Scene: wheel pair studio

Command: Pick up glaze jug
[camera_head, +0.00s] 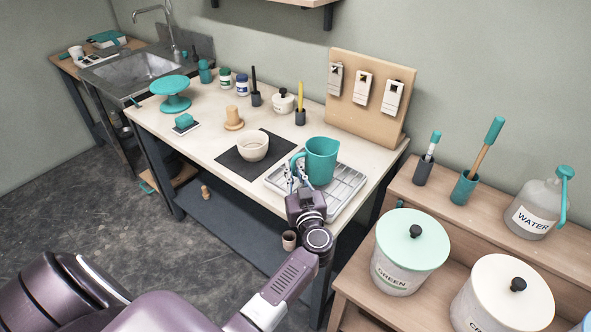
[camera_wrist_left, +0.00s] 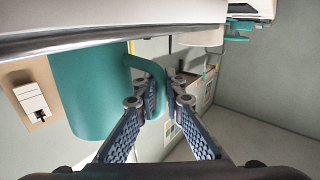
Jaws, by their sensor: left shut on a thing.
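The glaze jug is a teal jug (camera_head: 321,160) at the right end of the worktable, upright over a grey gridded tray (camera_head: 348,188). Its handle is on the left side. My left gripper (camera_head: 297,176) reaches up from the front and is shut on that handle. In the left wrist view, the jug (camera_wrist_left: 88,88) fills the left side, and the gripper fingers (camera_wrist_left: 163,90) are on either side of the handle. I cannot tell whether the jug's base touches the tray. My right gripper is not in view.
A cream bowl (camera_head: 252,147) stands on a dark mat (camera_head: 234,162) left of the jug. A wooden tool board (camera_head: 366,97) rises behind. Lidded buckets, including a green-lidded one (camera_head: 411,240), stand on the shelf at right. The table's front left is fairly clear.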

